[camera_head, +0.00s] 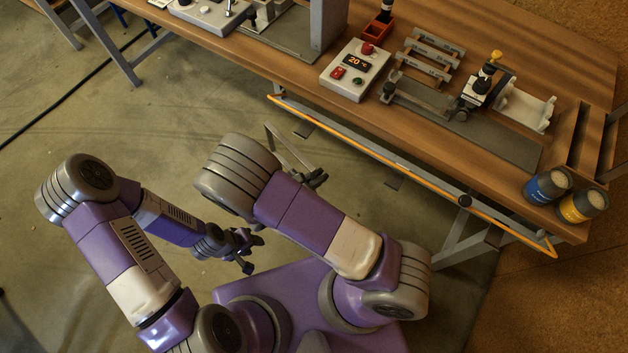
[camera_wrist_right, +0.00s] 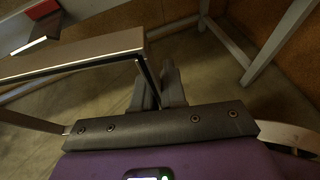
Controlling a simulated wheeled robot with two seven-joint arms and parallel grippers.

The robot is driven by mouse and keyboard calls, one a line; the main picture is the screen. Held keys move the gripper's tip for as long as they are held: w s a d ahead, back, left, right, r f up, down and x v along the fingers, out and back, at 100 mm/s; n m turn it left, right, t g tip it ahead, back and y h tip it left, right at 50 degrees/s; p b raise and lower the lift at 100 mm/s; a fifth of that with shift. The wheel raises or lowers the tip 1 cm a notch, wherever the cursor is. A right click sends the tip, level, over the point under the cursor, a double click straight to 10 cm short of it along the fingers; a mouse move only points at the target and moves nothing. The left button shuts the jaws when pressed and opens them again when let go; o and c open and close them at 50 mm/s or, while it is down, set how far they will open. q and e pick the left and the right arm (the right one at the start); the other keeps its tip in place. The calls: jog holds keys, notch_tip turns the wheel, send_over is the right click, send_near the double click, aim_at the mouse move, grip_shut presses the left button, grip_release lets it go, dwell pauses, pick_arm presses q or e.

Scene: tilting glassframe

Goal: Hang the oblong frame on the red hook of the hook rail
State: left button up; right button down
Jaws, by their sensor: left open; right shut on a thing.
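The oblong frame (camera_head: 289,147) shows as a thin, tilted outline beyond my right forearm in the head view. My right gripper (camera_head: 317,178) is shut on it near one end and holds it in front of the bench. In the right wrist view, a pale bar of the frame (camera_wrist_right: 75,53) runs left from the fingers (camera_wrist_right: 160,85). My left gripper (camera_head: 246,251) is open and empty, low and left of the right one. I cannot make out the hook rail or its red hook in either view.
A wooden bench (camera_head: 240,56) crosses the top, with an orange cable (camera_head: 385,155) along its front edge. On it stand a control box (camera_head: 354,70), a clamp fixture (camera_head: 480,88) and two round containers, blue (camera_head: 547,186) and yellow (camera_head: 583,205).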

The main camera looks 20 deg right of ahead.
jog(key=w+d+f+b, duration=0.1)
jog(key=w+d, duration=0.3)
jog(key=d, duration=0.2)
jog(key=shift+w+f, duration=0.15)
jog(key=shift+w, duration=0.2)
dwell(0.5)
dwell(0.6)
jog(key=c, duration=1.1)
grip_release()
